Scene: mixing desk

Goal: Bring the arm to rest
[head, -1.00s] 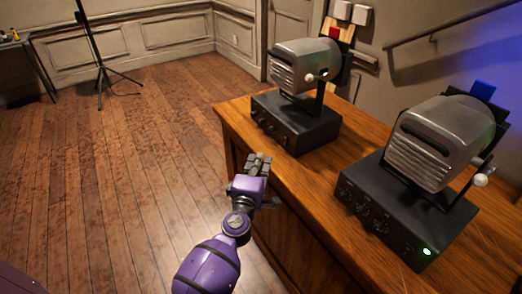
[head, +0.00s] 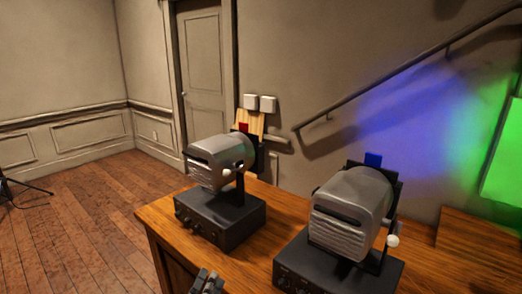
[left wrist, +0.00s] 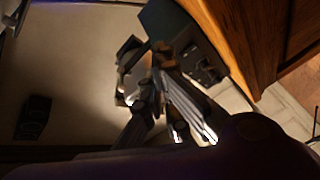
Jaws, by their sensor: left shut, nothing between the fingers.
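My left gripper (head: 207,282) shows at the bottom edge of the head view, in front of the wooden desk. Only its finger end is in frame; the rest of the arm is cut off. In the left wrist view its fingers (left wrist: 172,110) are together with nothing held between them. My right gripper is in neither view.
The wooden desk (head: 158,224) bears two grey lamp-like devices on black boxes, one at the left (head: 218,160) and one at the right (head: 345,215). A stair rail (head: 390,84) runs up the wall behind. Open floor (head: 70,240) lies left of the desk.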

